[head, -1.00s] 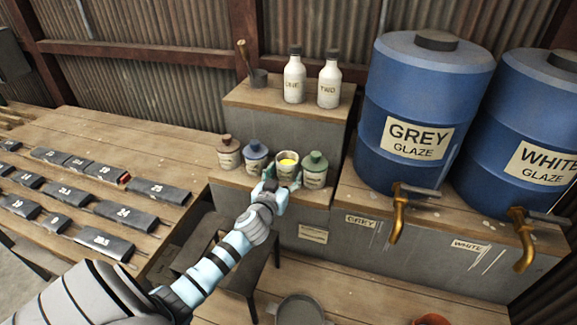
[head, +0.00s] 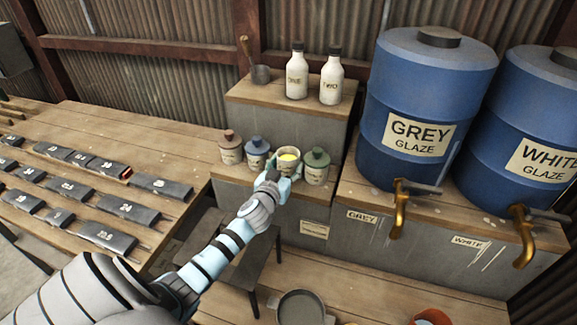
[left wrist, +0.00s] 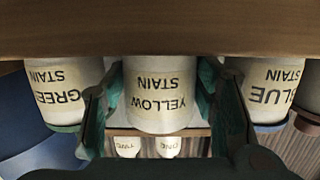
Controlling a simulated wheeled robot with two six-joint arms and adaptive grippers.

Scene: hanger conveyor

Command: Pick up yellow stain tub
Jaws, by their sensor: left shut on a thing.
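The yellow stain tub (head: 288,157) is an open white tub with yellow inside, in the row of tubs on the low shelf. My left gripper (head: 284,174) is shut on it, with one finger on each side. In the left wrist view the tub (left wrist: 160,98), labelled YELLOW STAIN, shows upside down between the two fingers (left wrist: 161,110). I cannot tell whether its base is off the shelf. My right gripper is not in view.
The green stain tub (head: 316,166) stands close on the right, the blue (head: 257,154) and a red-brown lidded one (head: 230,147) on the left. Two white bottles (head: 313,76) stand on the step behind. Blue glaze barrels (head: 415,100) with taps are at right.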

